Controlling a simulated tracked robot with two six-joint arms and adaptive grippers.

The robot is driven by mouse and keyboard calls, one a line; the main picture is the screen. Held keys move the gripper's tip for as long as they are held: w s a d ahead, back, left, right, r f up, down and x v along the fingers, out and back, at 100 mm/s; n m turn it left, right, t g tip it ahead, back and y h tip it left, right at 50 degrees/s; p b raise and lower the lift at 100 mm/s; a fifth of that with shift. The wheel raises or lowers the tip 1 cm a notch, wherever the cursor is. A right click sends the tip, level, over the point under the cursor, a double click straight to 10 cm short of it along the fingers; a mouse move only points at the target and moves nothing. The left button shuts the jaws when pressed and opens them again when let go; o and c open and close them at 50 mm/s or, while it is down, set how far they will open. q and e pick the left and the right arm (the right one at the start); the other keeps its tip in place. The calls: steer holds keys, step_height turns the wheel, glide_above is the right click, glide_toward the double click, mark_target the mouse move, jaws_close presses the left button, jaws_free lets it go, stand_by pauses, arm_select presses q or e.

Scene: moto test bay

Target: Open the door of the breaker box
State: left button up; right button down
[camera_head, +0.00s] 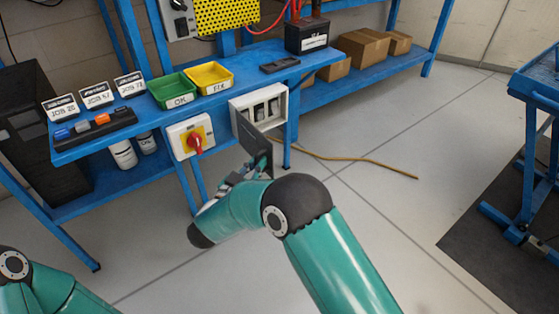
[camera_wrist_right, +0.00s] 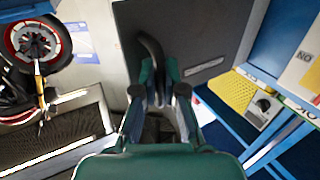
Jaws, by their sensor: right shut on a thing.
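The breaker box (camera_head: 275,101) is a pale grey box on the front of the blue bench, with several breakers showing inside. Its dark grey door (camera_head: 252,140) stands swung out from the box, open toward me. My right gripper (camera_head: 262,163) is at the door's outer part, partly hidden by its own wrist. In the right wrist view the door is a grey panel (camera_wrist_right: 212,35), and my right gripper (camera_wrist_right: 160,78) is shut on its dark curved handle (camera_wrist_right: 150,48). My left gripper is out of view; only part of my left arm shows at lower left.
A red rotary switch (camera_head: 195,142) sits left of the box. The bench top carries a green bin (camera_head: 174,91), a yellow bin (camera_head: 209,78) and a black battery (camera_head: 306,37). A tan cable (camera_head: 372,162) lies on the floor.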

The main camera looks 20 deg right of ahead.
steer(key=shift+s+a+h, duration=0.15)
steer(key=shift+a+h, duration=0.15)
steer(key=shift+a, duration=0.85)
steer(key=c, duration=1.2)
jaws_free()
steer(key=shift+s, duration=0.1)
steer(key=shift+r, duration=0.1)
steer(key=shift+r, duration=4.9)
